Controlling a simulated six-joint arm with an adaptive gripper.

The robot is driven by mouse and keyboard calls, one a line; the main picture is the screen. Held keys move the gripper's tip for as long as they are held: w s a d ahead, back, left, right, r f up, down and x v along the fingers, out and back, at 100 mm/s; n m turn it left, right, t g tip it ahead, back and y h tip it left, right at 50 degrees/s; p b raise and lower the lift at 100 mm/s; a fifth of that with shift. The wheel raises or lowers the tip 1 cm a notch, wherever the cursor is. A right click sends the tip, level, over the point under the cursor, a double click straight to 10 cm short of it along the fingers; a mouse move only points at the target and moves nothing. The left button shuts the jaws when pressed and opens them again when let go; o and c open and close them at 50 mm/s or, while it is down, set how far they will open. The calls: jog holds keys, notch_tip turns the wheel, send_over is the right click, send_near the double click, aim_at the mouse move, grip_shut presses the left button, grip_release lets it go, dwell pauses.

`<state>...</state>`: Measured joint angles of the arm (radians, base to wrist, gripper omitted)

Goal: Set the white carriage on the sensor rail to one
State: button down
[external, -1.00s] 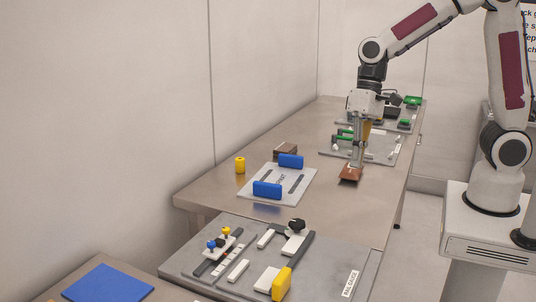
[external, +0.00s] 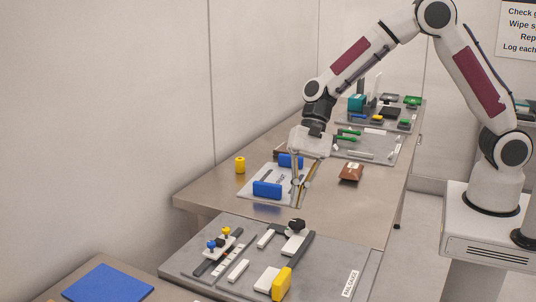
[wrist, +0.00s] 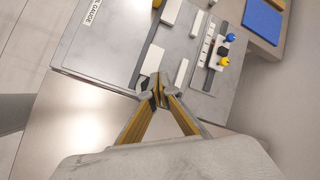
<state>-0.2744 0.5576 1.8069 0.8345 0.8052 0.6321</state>
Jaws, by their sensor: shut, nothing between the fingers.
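The white carriage (external: 217,247) sits on the dark sensor rail (external: 203,268), with a blue knob (external: 211,244) and a yellow knob (external: 225,231) on top. A white marked strip (external: 227,260) lies beside the rail; its figures are too small to read. In the wrist view the carriage (wrist: 214,54) is at the upper right, partly hidden by its knobs. My gripper (external: 297,205) is shut and empty, above the near part of the table, to the right of and behind the carriage. In the wrist view its fingertips (wrist: 160,88) meet, apart from the carriage.
A brown block (external: 351,172) and a yellow cylinder (external: 240,165) stand on the table.

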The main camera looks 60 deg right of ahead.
aim_at(219, 236)
jog(key=w+a+m, duration=0.1)
jog(key=w, duration=0.1)
jog(key=w+a+m+y, duration=0.1)
jog(key=w+a+m, duration=0.1)
jog(key=w+a+f+m+t, duration=0.1)
jog(key=w+a+m, duration=0.1)
jog(key=shift+w+y, duration=0.15)
jog(key=shift+y, duration=0.15)
jog(key=shift+w+a+r+m+t+y, duration=0.15)
jog(key=shift+w+a+r+m+t, duration=0.15)
jog(key=shift+w+r+m, duration=0.4)
jog(key=shift+w+a+r+m+t+y, duration=0.1)
jog(key=shift+w+a+r+m+t, duration=0.3)
jog(key=shift+w+m, duration=0.45)
jog(key=shift+w+a+r+m+t+y, duration=0.1)
jog(key=shift+w+a+r+m+y, duration=0.1)
jog(key=shift+w+r+m, duration=0.6)
jog(key=shift+s+f, duration=0.2)
jog(key=shift+s, duration=0.05)
jog(key=shift+a+f, duration=0.1)
jog(key=shift+f, duration=0.05)
jog(key=shift+x, duration=4.85)
